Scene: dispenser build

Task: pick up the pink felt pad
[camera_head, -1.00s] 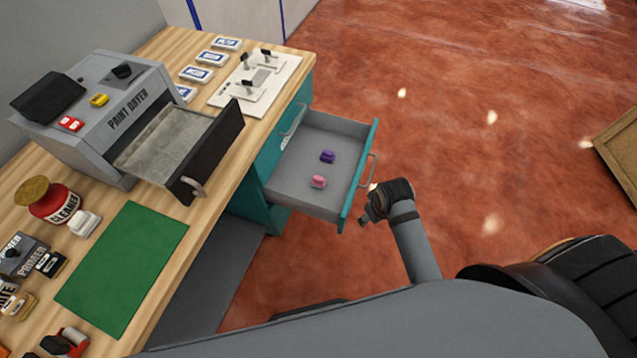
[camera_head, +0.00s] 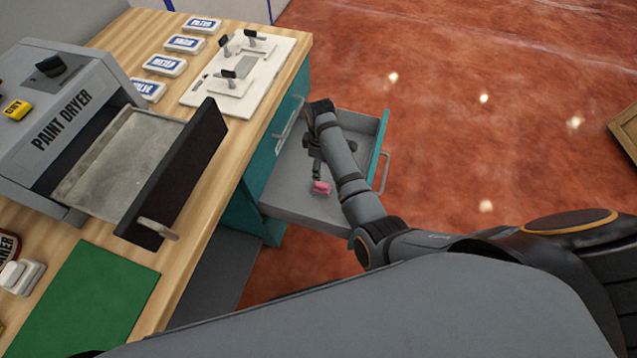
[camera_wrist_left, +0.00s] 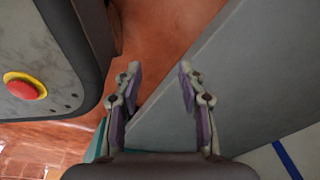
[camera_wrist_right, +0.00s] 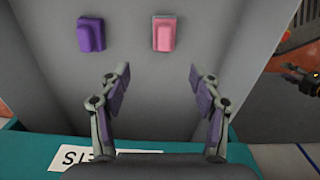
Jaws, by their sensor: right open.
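The pink felt pad (camera_head: 321,188) lies on the floor of the open grey drawer (camera_head: 295,195). In the right wrist view the pink pad (camera_wrist_right: 164,34) is ahead of the fingertips, near the top middle, with a purple pad (camera_wrist_right: 91,35) to its left. My right gripper (camera_wrist_right: 158,82) is open and empty, apart from both pads. In the head view my right gripper (camera_head: 317,172) is over the drawer, close to the pink pad, and the arm hides the purple pad. My left gripper (camera_wrist_left: 158,80) is open and empty, seen only in the left wrist view.
The drawer comes out of a teal cabinet (camera_head: 245,190) under a wooden workbench (camera_head: 190,215). A paint dryer (camera_head: 70,120) with an open tray, a green mat (camera_head: 85,300) and a white fixture board (camera_head: 245,75) are on the bench. Red floor is clear beyond the drawer.

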